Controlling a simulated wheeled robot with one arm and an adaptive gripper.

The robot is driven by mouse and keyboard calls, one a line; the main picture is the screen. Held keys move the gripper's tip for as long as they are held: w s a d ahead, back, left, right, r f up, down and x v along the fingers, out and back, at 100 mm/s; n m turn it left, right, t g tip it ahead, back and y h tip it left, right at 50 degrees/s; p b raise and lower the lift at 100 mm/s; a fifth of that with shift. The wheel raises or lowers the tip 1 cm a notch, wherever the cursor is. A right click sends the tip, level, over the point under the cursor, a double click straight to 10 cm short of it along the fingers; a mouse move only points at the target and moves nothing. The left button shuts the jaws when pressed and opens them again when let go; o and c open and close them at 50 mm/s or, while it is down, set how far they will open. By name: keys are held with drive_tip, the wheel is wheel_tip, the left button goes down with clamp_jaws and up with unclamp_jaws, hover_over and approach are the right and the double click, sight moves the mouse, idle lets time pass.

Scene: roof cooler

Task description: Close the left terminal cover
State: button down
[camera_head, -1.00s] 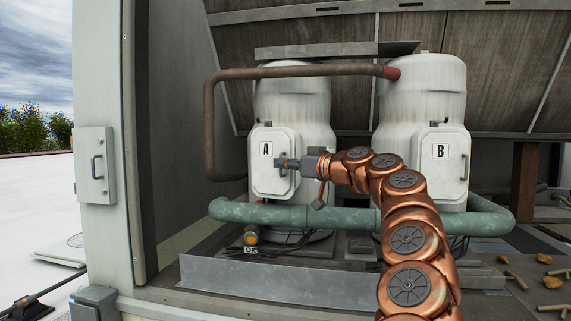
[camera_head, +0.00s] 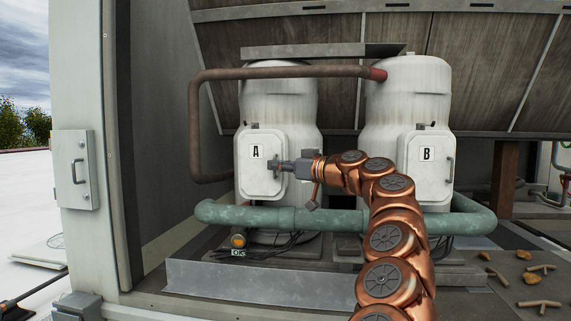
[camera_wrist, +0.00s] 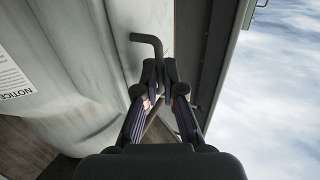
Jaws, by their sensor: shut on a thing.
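The left terminal cover (camera_head: 254,178) is a pale rounded panel marked A on the front of the left white tank. It looks near the tank front, but I cannot tell whether it is flush. My gripper (camera_head: 279,166) is at the cover's right side, at its handle. In the wrist view the fingers of my gripper (camera_wrist: 162,75) are closed on the dark bent bar of the handle (camera_wrist: 149,41). The fingers hide part of the handle.
The right tank has a similar cover (camera_head: 426,175) marked B, with its own handle. A green pipe (camera_head: 340,222) runs below both covers, and a brown pipe (camera_head: 280,72) passes above. A metal ledge (camera_head: 260,283) lies in front. Loose fittings (camera_head: 530,280) lie at right.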

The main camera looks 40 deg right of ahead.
drive_tip(key=shift+d+r, duration=0.2)
drive_tip(key=shift+r, duration=0.15)
drive_tip(key=c, duration=1.6)
unclamp_jaws()
drive_tip(key=shift+d+f, duration=0.1)
drive_tip(key=shift+s+f, duration=0.1)
drive_tip(key=shift+f, duration=0.05)
drive_tip(key=v, duration=1.1)
drive_tip(key=shift+s, duration=0.4)
drive_tip(key=shift+d, duration=0.1)
